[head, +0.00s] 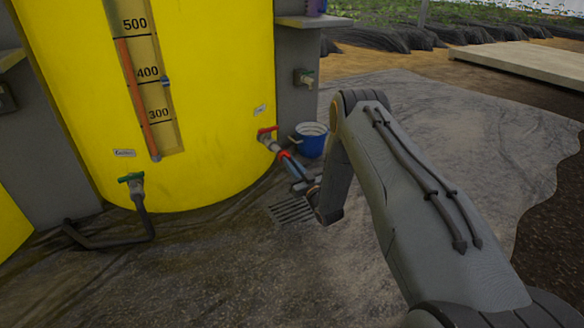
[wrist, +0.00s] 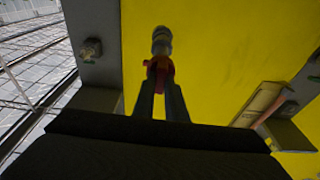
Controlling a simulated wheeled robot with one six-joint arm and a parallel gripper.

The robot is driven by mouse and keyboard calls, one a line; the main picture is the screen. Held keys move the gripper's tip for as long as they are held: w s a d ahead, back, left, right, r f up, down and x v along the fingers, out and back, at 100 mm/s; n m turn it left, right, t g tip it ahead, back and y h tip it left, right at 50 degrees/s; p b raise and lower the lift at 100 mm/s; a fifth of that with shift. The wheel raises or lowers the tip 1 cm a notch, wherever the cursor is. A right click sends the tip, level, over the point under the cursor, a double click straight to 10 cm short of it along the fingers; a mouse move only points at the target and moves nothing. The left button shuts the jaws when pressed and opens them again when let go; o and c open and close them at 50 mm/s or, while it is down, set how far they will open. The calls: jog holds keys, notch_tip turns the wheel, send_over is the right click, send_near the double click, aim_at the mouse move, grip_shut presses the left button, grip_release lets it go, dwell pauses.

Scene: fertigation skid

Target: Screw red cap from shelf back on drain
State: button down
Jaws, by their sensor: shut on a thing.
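The drain is a short grey outlet with a red-handled valve (head: 267,131), low on the yellow tank (head: 210,90). Its grey end (wrist: 161,40) shows in the wrist view. My gripper (head: 287,160) is shut on the red cap (head: 285,154), which sits between the fingertips in the wrist view (wrist: 160,68). The cap is in line with the drain's end and appears to meet it. I cannot tell whether its thread is engaged. The fingers hide part of the cap.
A blue bucket (head: 310,140) stands just behind the drain. A floor grate (head: 292,211) lies below my gripper. A green-handled valve with a dark hose (head: 140,205) is at the left. A grey post with a shelf (head: 312,21) rises behind. Open floor lies to the right.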

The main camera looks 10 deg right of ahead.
jog(key=shift+f+x, duration=0.25)
jog(key=shift+x, duration=0.9)
dwell(2.8)
jog(key=shift+w, duration=0.1)
jog(key=m+h, duration=0.1)
jog(key=m, duration=0.2)
jog(key=m+p, duration=0.1)
jog(key=m, duration=0.1)
jog(key=shift+m+h, duration=0.4)
jog(key=m+h+p, duration=0.1)
jog(key=m, duration=0.4)
jog(key=shift+p, duration=0.35)
jog(key=m+h+p, duration=0.1)
jog(key=m, duration=0.3)
jog(key=shift+g, duration=0.3)
jog(key=shift+m+g+h+p, duration=0.3)
jog(key=shift+m+p, duration=0.65)
jog(key=shift+m, duration=1.55)
jog(key=c, duration=1.2)
grip_release()
